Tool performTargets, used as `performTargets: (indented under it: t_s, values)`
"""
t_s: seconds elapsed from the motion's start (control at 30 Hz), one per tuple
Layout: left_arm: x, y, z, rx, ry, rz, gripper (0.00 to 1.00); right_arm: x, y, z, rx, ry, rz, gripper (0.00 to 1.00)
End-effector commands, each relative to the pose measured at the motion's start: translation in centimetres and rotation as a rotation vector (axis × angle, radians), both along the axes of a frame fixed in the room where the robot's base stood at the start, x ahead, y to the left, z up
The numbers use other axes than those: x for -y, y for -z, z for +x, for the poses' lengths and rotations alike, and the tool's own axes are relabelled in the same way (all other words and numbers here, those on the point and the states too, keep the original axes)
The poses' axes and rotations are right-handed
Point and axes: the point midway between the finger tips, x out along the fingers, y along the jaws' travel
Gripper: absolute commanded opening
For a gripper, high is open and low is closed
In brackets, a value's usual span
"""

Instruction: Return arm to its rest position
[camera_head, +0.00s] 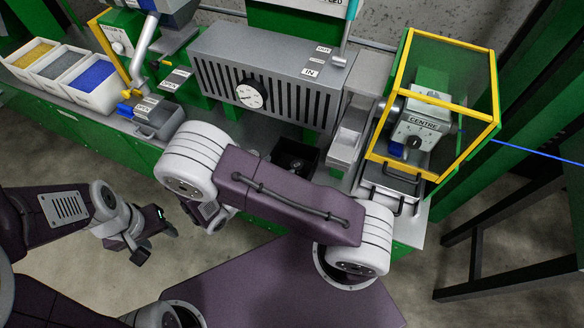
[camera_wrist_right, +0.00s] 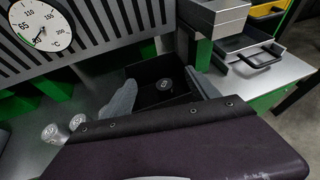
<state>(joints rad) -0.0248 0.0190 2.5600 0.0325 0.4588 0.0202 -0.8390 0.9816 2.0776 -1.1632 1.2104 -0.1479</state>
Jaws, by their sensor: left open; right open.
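My left gripper (camera_head: 153,244) hangs at the left of the head view, over bare floor in front of the bench. It is open, with nothing between its fingers. My right arm bends across the middle of the head view and hides most of its own gripper. In the right wrist view my right gripper (camera_wrist_right: 161,78) shows two grey fingers spread apart, with a dark purple link of my arm in front. Beyond the fingers is a black open bin (camera_wrist_right: 143,72) with a small dark round piece (camera_wrist_right: 165,84) in it. I see nothing held.
A grey oven-like machine (camera_head: 265,75) with a dial stands behind my right arm. A yellow-framed guard (camera_head: 404,60) covers a unit marked CENTRE at right. A blue cable (camera_head: 540,153) runs off to the right. Three material bins (camera_head: 62,75) stand at left. Floor in front is clear.

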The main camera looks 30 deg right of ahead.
Motion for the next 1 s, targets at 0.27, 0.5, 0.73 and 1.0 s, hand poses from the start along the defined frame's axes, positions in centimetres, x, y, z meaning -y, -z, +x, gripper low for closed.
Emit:
performTargets:
  t_s: [0.27,0.5,0.73,1.0]
  values:
    - [0.0,0.0,0.0,0.000,0.000,0.000,0.51,0.0,0.0,0.0,0.000,0.000,0.000,0.69]
    - [0.0,-1.7,0.0,0.000,0.000,0.000,0.51,3.3,-4.1,1.5,0.070,0.143,0.065,0.69]
    - [0.0,-5.2,0.0,0.000,0.000,0.000,0.51,12.4,-13.1,-6.3,0.310,0.871,0.446,0.69]
    - [0.0,-6.2,0.0,0.000,0.000,0.000,0.51,4.4,-12.6,-10.5,0.711,1.648,1.120,0.69]
